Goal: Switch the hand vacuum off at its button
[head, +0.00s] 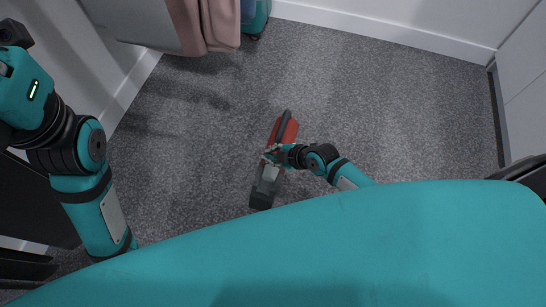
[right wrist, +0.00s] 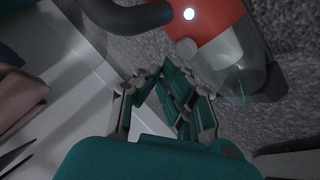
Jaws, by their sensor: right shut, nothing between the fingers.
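The hand vacuum (head: 284,131) lies on the grey carpet in the middle of the head view, with a red body, a dark handle and a dark grey front end. In the right wrist view its red body (right wrist: 214,18) is at the top, with a small round white-lit spot (right wrist: 189,14) and a clear, see-through section below. My right gripper (head: 271,156) is over the middle of the vacuum in the head view. In the right wrist view the gripper (right wrist: 160,76) is shut and empty, its tips below the lit spot in the picture. Contact cannot be told. My left gripper is not visible.
White walls and skirting border the carpet (head: 400,105), which is clear right of the vacuum.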

